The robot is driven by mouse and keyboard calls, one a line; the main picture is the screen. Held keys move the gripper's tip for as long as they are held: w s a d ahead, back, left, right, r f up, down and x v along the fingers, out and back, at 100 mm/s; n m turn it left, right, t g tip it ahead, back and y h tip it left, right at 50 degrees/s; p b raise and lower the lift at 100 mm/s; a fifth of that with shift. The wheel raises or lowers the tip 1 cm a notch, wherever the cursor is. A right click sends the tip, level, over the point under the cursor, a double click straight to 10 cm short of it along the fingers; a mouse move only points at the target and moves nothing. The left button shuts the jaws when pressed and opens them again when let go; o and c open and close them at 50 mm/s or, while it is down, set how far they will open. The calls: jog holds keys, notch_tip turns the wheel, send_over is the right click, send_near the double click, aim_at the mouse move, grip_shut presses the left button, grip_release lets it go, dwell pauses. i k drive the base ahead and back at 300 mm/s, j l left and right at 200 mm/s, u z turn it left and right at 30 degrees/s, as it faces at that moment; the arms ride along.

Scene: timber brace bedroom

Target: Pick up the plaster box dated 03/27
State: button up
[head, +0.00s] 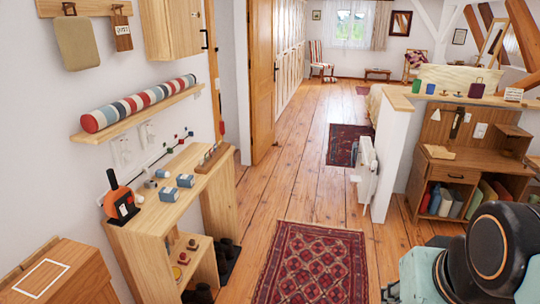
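Two small blue-and-white boxes stand on top of the light wooden shelf unit (150,215) at the left wall. One box (168,194) is nearer to me, and the other box (185,180) is just behind it to the right. Smaller blue-and-white items (162,173) and (150,183) lie beside them. Any printed dates are too small to read, so I cannot tell which box is dated 03/27. My arm shows at the lower right, far from the shelf unit. My gripper is not visible.
An orange-and-black item (120,200) stands at the unit's near left corner. A wall shelf (135,112) with a striped roll (140,103) hangs above. A wooden cabinet (60,275) is at lower left. A red rug (312,265) lies on open floor. A half-wall (392,150) stands right.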

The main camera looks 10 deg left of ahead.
aim_at(184, 181)
jog(key=i+u, duration=0.2)
jog(key=i, duration=0.35)
jog(key=i+l+u, duration=0.2)
jog(key=i, duration=0.35)
jog(key=i+u, duration=0.8)
jog(key=i+l, duration=0.05)
jog(key=i, duration=0.05)
